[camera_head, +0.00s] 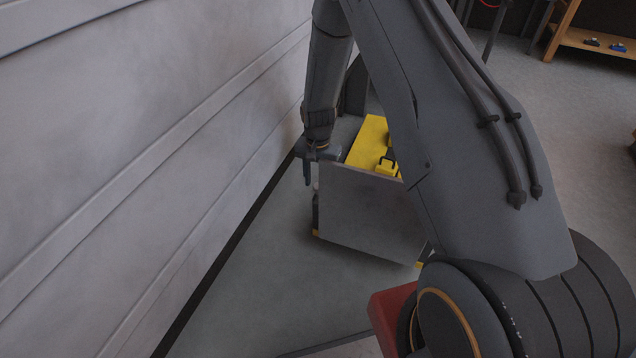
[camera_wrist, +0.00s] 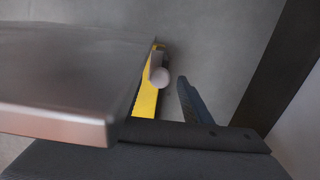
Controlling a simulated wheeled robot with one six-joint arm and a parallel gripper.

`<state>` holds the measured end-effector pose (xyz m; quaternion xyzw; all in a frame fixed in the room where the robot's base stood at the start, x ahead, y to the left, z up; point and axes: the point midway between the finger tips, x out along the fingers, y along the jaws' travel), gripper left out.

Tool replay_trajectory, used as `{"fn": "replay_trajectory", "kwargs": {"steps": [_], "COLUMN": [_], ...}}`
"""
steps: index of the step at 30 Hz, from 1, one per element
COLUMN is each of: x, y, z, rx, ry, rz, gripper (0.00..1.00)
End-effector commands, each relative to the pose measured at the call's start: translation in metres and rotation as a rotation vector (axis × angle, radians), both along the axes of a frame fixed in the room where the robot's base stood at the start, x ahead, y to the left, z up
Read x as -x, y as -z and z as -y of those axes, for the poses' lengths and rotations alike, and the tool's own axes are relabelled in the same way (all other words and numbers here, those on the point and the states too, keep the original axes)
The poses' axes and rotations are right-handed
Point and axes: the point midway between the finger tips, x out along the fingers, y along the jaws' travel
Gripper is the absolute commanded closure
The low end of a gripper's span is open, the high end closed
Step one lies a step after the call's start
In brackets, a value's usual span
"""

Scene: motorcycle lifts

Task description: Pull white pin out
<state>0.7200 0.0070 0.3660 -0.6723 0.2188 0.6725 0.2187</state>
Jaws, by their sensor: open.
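The white pin (camera_wrist: 160,76) shows its pale round end in the wrist view, beside a yellow strip (camera_wrist: 148,98) at the edge of a grey metal plate. I cannot make the pin out clearly in the head view. My gripper (camera_head: 308,170) is open, at the left upper corner of the plate, pointing down. In the wrist view one dark finger (camera_wrist: 191,102) stands to the right of the pin, apart from it. The other finger is hidden by the plate, so I cannot tell how it lies to the pin.
The grey plate (camera_head: 365,212) is the side of a low lift unit with a yellow top (camera_head: 370,140). A pale wall (camera_head: 130,150) runs close on the left. A wooden shelf (camera_head: 590,42) stands at the far right. Grey floor (camera_head: 290,285) is free in front.

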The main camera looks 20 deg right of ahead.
Motion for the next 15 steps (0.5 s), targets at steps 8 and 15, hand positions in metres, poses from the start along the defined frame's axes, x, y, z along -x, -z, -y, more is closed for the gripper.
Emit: {"fn": "replay_trajectory", "kwargs": {"steps": [8,15], "x": [0.0001,0.0002], "y": [0.0048,0.0046], "z": [-0.0001,-0.0001], "rx": [0.000,0.000], "ry": [0.000,-0.001], "rz": [0.000,0.000], "gripper": [0.55,0.84]}}
